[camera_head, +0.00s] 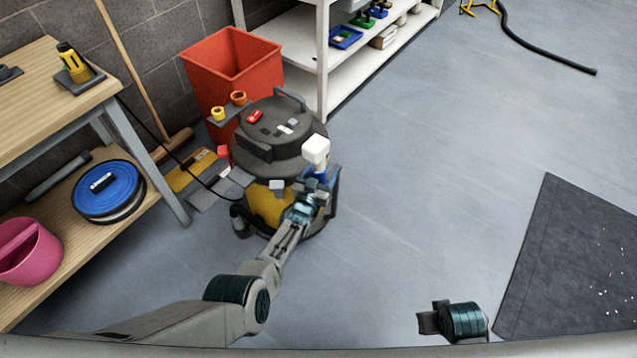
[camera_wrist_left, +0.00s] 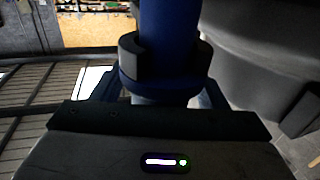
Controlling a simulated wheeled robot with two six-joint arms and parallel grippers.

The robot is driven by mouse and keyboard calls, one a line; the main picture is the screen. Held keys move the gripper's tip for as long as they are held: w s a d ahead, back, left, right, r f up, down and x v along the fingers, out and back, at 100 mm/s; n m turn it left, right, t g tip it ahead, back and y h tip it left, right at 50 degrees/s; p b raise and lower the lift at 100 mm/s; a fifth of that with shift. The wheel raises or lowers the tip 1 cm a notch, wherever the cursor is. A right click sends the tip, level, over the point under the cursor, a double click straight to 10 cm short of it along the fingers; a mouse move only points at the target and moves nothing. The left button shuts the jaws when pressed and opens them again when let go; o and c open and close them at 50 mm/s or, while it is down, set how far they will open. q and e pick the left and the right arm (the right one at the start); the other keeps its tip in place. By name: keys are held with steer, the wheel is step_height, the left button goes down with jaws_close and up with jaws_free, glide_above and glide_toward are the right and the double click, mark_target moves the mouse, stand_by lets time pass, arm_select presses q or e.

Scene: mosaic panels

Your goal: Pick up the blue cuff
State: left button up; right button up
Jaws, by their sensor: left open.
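The blue cuff (camera_head: 320,173) is upright at the right side of the grey and yellow vacuum (camera_head: 282,135), just under a white block (camera_head: 315,150). In the left wrist view the blue cuff (camera_wrist_left: 168,35) stands large in the top middle, with a wider blue collar low down and a black curved clip partly around it. My left gripper (camera_head: 310,194) is open right at the cuff, with the cuff's lower part in front of its palm. Its fingers are mostly hidden, and I cannot tell whether they touch the cuff.
Yellow (camera_head: 218,114) and orange (camera_head: 239,97) rings sit on a small ledge by the red bin (camera_head: 232,68). A workbench (camera_head: 50,78) stands left and a white shelf (camera_head: 322,60) behind. A dark mat (camera_head: 570,265) lies right. The middle floor is clear.

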steer(key=shift+r, duration=0.1)
arm_select(q)
steer(key=c, duration=1.1)
steer(key=shift+r, duration=0.1)
steer(key=shift+c, duration=0.3)
steer(key=shift+r, duration=0.1)
arm_select(e)
steer(key=shift+w, duration=0.1)
